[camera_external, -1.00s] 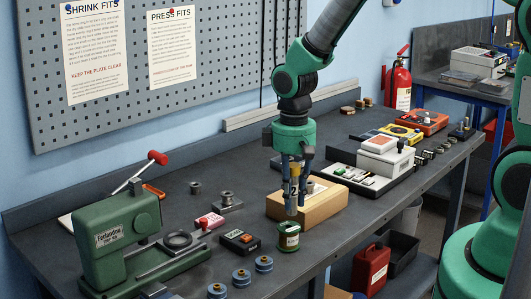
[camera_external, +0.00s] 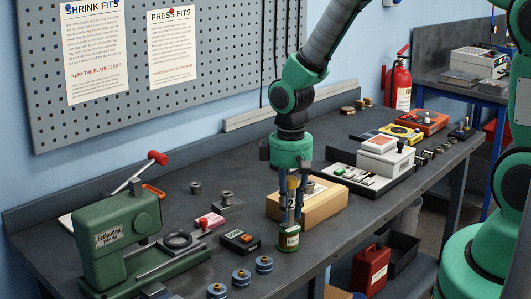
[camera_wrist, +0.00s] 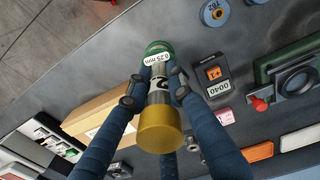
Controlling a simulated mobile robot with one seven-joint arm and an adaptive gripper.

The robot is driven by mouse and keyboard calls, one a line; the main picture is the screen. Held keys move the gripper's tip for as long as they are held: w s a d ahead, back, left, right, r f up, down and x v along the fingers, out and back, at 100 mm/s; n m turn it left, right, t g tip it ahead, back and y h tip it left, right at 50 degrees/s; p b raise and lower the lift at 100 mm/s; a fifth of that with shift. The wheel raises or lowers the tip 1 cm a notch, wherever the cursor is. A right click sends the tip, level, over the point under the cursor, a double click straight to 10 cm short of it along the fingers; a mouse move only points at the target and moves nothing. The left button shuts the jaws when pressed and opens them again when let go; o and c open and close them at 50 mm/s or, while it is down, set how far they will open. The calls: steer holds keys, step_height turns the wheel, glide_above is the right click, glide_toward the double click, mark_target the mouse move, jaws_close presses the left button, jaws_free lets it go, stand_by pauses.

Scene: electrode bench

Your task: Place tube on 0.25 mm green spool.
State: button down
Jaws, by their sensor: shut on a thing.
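The tube (camera_external: 292,200) has a clear body, a gold cap (camera_wrist: 160,130) and a label with a "2". My gripper (camera_external: 290,218) is shut around the tube, and its dark blue fingers press on the tube's sides in the wrist view (camera_wrist: 157,85). The tube stands about upright. The green spool (camera_external: 289,241) stands on the bench directly below it, and its white 0.25 mm label shows in the wrist view (camera_wrist: 157,58). The tube's lower end overlaps the spool in both views. Whether the two touch is hard to tell, because the fingers hide part of the joint.
A wooden block (camera_external: 325,206) stands close behind the gripper. A black box with an orange button (camera_external: 240,241) lies to the left of the spool. Several blue spools (camera_external: 264,264) stand near the front edge. A green press (camera_external: 120,240) is farther left.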

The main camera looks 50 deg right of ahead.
mark_target(290, 178)
steer(key=shift+f, duration=0.1)
steer(key=c, duration=1.5)
jaws_free()
steer(key=shift+c, duration=0.2)
step_height(290, 178, up, 12)
steer(key=shift+r+p, duration=0.15)
steer(key=shift+p, duration=0.25)
